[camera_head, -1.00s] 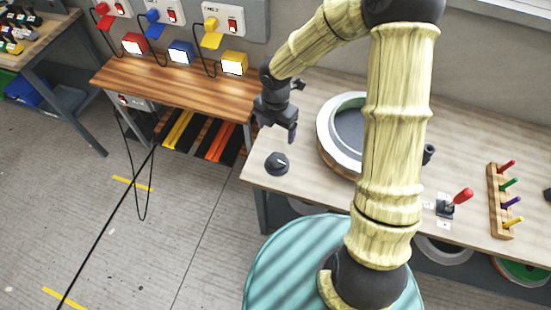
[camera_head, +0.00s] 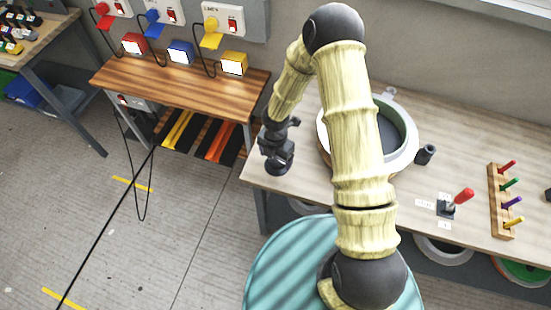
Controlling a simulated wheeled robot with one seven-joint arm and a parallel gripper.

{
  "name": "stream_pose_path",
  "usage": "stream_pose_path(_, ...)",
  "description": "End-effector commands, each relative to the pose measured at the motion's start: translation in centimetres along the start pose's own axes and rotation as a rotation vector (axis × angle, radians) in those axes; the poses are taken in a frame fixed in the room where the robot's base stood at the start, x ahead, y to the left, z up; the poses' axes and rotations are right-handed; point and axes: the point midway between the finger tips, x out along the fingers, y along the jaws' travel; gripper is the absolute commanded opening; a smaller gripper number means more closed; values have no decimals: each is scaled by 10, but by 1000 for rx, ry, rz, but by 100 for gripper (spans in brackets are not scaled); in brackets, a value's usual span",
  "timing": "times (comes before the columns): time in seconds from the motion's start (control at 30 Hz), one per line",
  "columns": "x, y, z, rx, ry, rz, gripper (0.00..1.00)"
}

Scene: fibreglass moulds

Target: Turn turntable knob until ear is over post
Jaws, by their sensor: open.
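The turntable (camera_head: 323,146) stands on the bench, carrying a pale ring-shaped mould (camera_head: 405,155) with a dark green inner wall; my arm hides part of both. A small pale ear (camera_head: 389,92) juts from the mould's far rim. The dark post (camera_head: 426,154) stands just right of the mould, apart from the ear. The dark knob (camera_head: 278,170) is near the bench's left front corner, mostly hidden by my gripper (camera_head: 278,162). My gripper points down, open, right at the knob; whether the fingers touch it cannot be told.
A lever with a red handle (camera_head: 463,196) and a wooden rack (camera_head: 494,190) of coloured pegs stand to the right. A wooden side table (camera_head: 170,85) with coloured boxes is at left. Bench surface behind the post is clear.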

Motion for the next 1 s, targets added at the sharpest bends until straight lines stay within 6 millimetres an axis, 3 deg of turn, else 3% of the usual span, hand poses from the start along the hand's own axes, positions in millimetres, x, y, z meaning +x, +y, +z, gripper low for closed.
stream_pose_path(0.13, 15, 0, 0, 0, 0, -2, 83)
stream_pose_path(0.43, 17, 0, 0, 0, -1, 0, 83)
stream_pose_path(0.47, 17, 0, 0, 0, -1, 0, 81)
stream_pose_path(0.6, 17, 0, 0, 1, -1, 0, 53)
stream_pose_path(0.7, 17, 0, 0, 1, 0, 0, 38)
stream_pose_path(1.0, 17, 0, 0, 24, 0, 0, 38)
